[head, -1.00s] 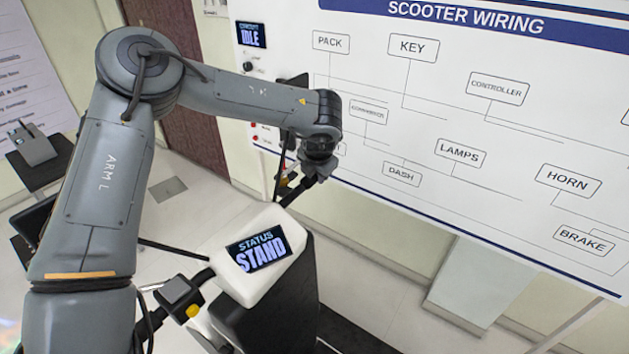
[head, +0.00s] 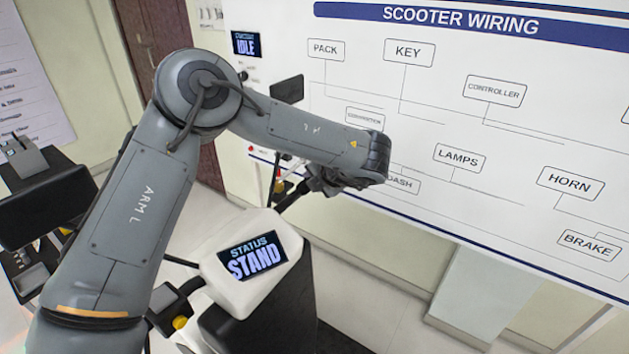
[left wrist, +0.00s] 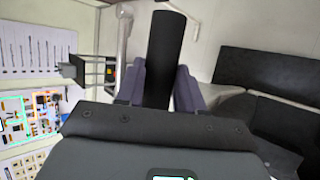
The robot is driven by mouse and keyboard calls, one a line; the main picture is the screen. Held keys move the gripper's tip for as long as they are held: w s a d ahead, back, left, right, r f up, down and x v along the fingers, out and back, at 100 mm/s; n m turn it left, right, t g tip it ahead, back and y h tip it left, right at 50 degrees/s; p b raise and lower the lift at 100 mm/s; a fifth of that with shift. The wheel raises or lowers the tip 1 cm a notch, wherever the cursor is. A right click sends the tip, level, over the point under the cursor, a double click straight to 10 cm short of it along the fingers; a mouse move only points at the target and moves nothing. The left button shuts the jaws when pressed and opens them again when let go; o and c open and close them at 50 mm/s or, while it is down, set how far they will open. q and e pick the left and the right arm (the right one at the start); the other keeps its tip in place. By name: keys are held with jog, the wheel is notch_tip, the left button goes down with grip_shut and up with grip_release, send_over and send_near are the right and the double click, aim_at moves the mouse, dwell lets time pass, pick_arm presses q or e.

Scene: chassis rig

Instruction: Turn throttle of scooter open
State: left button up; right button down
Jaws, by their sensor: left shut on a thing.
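The scooter's white head (head: 283,229) carries a display (head: 252,257) reading "STATUS STAND". Its far handlebar (head: 288,198) reaches up toward my left gripper (head: 325,182), which is small and partly hidden by its own wrist in the head view. In the left wrist view, the black throttle grip (left wrist: 166,40) stands between the two fingers of my left gripper (left wrist: 160,72). The gripper is shut on it. How far the throttle is turned cannot be told. My right gripper is not in view.
A white wiring board (head: 420,70) stands behind the handlebar, close to my left wrist. A small screen (head: 246,44) on it reads "IDLE". A dark mirror (head: 286,89) rises beyond my forearm. The near handlebar (head: 178,300) lies beside my upper arm.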

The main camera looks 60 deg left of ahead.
pick_arm(q)
jog(key=o, duration=1)
jog(key=shift+o, duration=0.2)
jog(key=p+v, duration=1)
jog(key=p, duration=1.2)
jog(key=shift+d+r, duration=0.2)
jog(key=shift+r, duration=0.1)
